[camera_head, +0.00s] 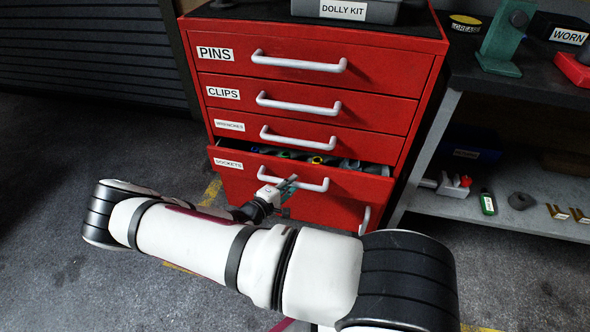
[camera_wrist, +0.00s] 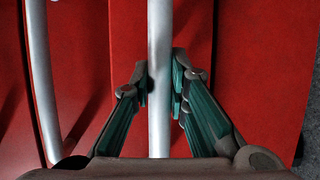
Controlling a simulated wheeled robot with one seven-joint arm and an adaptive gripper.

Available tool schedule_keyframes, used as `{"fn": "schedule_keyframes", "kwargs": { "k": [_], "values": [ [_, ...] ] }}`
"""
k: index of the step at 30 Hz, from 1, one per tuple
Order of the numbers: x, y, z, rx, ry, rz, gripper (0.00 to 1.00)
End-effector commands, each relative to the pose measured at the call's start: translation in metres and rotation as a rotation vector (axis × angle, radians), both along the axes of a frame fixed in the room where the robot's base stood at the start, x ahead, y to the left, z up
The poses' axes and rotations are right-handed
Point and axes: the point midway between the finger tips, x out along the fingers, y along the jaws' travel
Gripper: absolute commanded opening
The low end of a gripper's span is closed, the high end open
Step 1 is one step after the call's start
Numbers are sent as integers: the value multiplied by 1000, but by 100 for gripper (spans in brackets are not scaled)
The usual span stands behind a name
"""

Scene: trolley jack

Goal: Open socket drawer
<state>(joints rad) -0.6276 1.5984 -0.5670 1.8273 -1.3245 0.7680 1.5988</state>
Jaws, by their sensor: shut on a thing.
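The drawer labelled SOCKETS (camera_head: 345,178) is in the red cabinet, below the WRENCHES drawer. It stands part way out, and several sockets or small parts (camera_head: 316,159) show in the gap along its top. Its light handle (camera_head: 312,186) is a curved bar. My gripper (camera_head: 285,186) is at the left part of this handle. In the wrist view the handle bar (camera_wrist: 160,100) runs between the two green-lined fingers of my gripper (camera_wrist: 161,82), which are shut on it. My arm hides the lower left of the cabinet.
Drawers labelled PINS (camera_head: 380,70), CLIPS (camera_head: 375,107) and WRENCHES (camera_head: 370,143) are shut above. A dark bench with a lower shelf (camera_head: 520,215) stands at the right. Grey floor (camera_head: 40,200) is open at the left.

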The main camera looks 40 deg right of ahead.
Motion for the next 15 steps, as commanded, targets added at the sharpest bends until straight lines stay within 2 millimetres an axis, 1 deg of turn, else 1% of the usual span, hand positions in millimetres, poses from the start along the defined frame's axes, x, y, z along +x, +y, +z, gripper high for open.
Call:
{"fn": "schedule_keyframes", "kwargs": {
  "k": [1,15],
  "values": [
    [-9,13,4,2,6,7,0],
    [-90,117,2,3,3,6,0]
  ]
}}
